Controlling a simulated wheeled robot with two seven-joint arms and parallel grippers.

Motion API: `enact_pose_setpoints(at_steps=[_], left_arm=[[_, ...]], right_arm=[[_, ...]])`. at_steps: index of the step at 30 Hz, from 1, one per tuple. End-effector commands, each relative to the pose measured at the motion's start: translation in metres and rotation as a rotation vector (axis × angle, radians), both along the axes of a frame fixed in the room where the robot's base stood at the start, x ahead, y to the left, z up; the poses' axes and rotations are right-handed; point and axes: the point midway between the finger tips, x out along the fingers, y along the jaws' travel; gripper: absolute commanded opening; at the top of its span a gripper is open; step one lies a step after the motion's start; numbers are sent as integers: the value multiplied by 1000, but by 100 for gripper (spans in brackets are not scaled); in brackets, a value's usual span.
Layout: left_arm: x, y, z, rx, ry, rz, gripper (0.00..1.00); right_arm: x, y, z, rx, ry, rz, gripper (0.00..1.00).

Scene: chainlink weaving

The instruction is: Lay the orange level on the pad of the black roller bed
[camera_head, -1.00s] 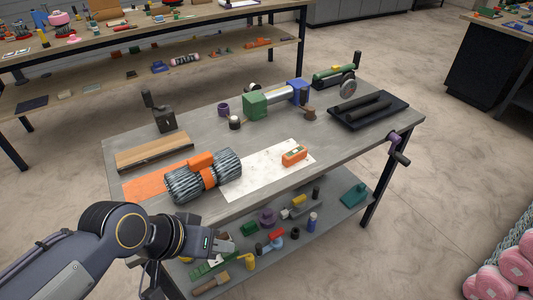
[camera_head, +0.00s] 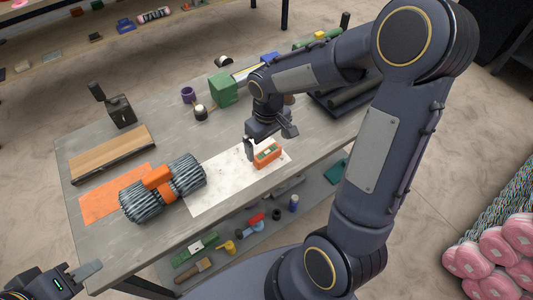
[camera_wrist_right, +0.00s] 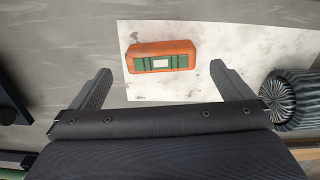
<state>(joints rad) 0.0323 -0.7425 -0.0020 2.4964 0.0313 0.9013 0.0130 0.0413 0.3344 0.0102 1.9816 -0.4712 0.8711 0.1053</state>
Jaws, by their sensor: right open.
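The orange level (camera_head: 267,155), with a green top face, lies on a white stained sheet on the table. It also shows in the right wrist view (camera_wrist_right: 180,62), beyond my fingertips. My right gripper (camera_head: 270,140) is open and empty close above the level; its fingers (camera_wrist_right: 163,80) are spread wider than the level. The black roller bed (camera_head: 322,108) stands at the table's right, with dark rollers (camera_head: 346,97); my right arm hides part of it, and I cannot make out its pad. My left gripper (camera_head: 80,275) is low at the left, off the table; its jaw state is unclear.
A ribbed grey cylinder with an orange band (camera_head: 160,185) lies left of the white sheet (camera_head: 215,185). A green block (camera_head: 223,89), a purple cup (camera_head: 188,95) and a black post (camera_head: 120,110) stand farther back. A lower shelf holds small tools.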

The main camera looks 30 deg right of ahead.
Motion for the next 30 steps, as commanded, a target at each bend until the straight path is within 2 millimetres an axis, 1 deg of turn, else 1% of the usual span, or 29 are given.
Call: enact_pose_setpoints(at_steps=[6,10,13,19,27,29,30], left_arm=[[0,0,9,0,0,0,36],[0,0,9,0,0,0,36],[0,0,9,0,0,0,36],[0,0,9,0,0,0,36],[0,0,9,0,0,0,36],[0,0,9,0,0,0,36],[0,0,9,0,0,0,36]], right_arm=[[2,2,-31,2,7,1,100],[3,2,-47,1,3,0,100],[3,2,-51,2,1,-1,100],[4,2,-51,2,-1,-1,100],[3,2,-51,2,0,-1,65],[4,2,-51,2,0,-1,57],[4,2,-51,2,-1,-1,56]])
